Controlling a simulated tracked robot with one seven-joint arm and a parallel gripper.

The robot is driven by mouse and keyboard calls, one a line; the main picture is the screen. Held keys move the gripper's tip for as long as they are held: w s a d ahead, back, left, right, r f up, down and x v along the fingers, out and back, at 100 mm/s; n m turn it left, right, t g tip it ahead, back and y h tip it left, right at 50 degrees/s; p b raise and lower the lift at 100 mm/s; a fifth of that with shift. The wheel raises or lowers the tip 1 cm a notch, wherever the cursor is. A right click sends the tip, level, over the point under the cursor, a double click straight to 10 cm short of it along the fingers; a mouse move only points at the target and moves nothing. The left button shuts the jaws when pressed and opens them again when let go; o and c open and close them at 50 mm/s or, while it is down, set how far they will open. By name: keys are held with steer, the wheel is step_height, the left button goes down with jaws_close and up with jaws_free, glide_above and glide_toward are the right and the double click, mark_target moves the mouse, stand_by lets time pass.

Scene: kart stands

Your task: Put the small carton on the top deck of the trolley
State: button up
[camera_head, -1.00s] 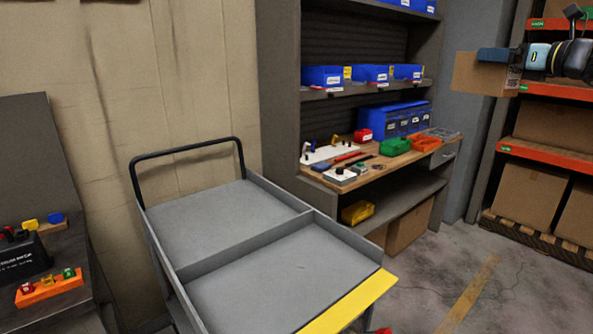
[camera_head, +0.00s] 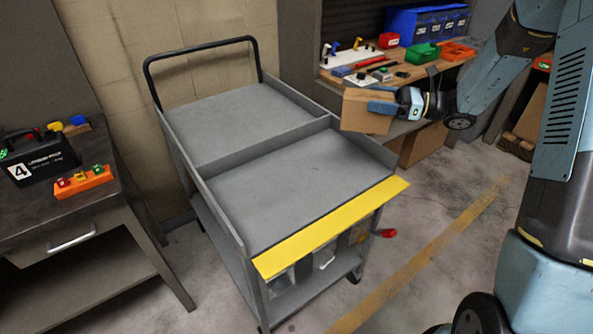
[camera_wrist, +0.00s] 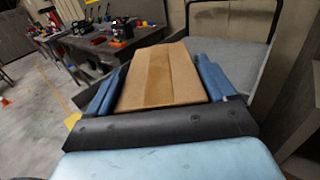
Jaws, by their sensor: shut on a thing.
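The small carton (camera_head: 364,113) is a plain brown box, held in my gripper (camera_head: 381,107) at the right rear side of the trolley in the head view. In the wrist view the carton (camera_wrist: 160,78) sits between the two blue fingers of my gripper (camera_wrist: 160,85), which is shut on it. The trolley is grey, with a top deck (camera_head: 297,180) split by a low divider into two bare sections. In the picture the carton overlaps the deck's right rim; its exact height above it I cannot tell.
A yellow strip (camera_head: 332,226) edges the trolley's near end, and a black handle (camera_head: 201,47) rises at its far end. A workbench (camera_head: 340,75) with bins and tools stands behind. A dark table (camera_head: 95,200) with a battery box (camera_head: 40,158) stands at left.

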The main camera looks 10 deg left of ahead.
steer(key=shift+n+g, duration=0.5)
steer(key=shift+g, duration=0.3)
steer(key=shift+s+a+f, duration=2)
steer(key=shift+a+f, duration=0.2)
steer(key=shift+f, duration=0.45)
steer(key=shift+s+a+f, duration=1.95)
steer(key=shift+a+f, duration=0.25)
steer(key=shift+f, duration=0.4)
steer(key=shift+s+a+f, duration=2)
steer(key=shift+a+f, duration=0.2)
steer(key=shift+f, duration=0.45)
steer(key=o, duration=1.2)
steer(key=shift+o, duration=0.2)
steer(key=d, duration=0.8)
steer(key=w+d, duration=0.1)
steer(key=d, duration=0.3)
